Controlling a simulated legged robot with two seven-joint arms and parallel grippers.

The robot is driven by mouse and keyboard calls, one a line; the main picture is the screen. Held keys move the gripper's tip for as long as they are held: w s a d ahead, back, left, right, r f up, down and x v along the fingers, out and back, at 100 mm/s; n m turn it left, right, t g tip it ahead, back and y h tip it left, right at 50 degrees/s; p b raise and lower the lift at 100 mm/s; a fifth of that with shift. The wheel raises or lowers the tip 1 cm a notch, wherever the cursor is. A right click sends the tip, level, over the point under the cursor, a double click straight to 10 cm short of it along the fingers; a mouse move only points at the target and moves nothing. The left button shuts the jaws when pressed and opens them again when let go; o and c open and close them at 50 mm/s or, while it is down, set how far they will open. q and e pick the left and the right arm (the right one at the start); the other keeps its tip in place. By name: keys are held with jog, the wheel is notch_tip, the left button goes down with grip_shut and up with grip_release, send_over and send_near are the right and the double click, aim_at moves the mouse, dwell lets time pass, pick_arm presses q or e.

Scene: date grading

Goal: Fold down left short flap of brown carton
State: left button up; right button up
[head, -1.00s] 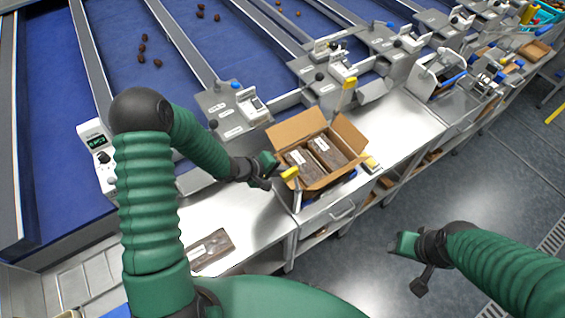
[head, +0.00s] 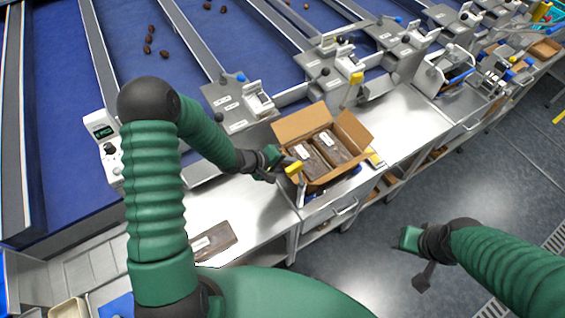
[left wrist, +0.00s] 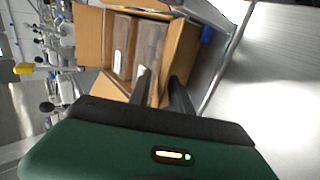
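The brown carton (head: 318,181) stands open on the bench with two dark packs (head: 331,144) inside. Its rear flap (head: 300,122) and right short flap (head: 354,129) stand up and outward. In the left wrist view, the left short flap (left wrist: 106,89) slants outward at the carton's near end. My left gripper (head: 282,168) is at the carton's left end. Its two dark fingers (left wrist: 163,88) are apart, with nothing clearly held, close to the flap and front wall; contact cannot be told. My right gripper (head: 406,240) hangs over the floor, away from the carton.
A dark pack (head: 213,243) lies on the bench at left. Metal sorting stations (head: 240,98) line the back. Clear steel bench (head: 405,125) lies right of the carton.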

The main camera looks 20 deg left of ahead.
pick_arm(q)
jog(key=p+v, duration=0.3)
jog(key=v, duration=1.3)
jog(key=shift+a+p, duration=0.25)
jog(key=shift+p, duration=0.1)
pick_arm(e)
jog(key=v, duration=0.3)
jog(key=shift+w+r, duration=0.3)
jog(key=shift+r, duration=0.15)
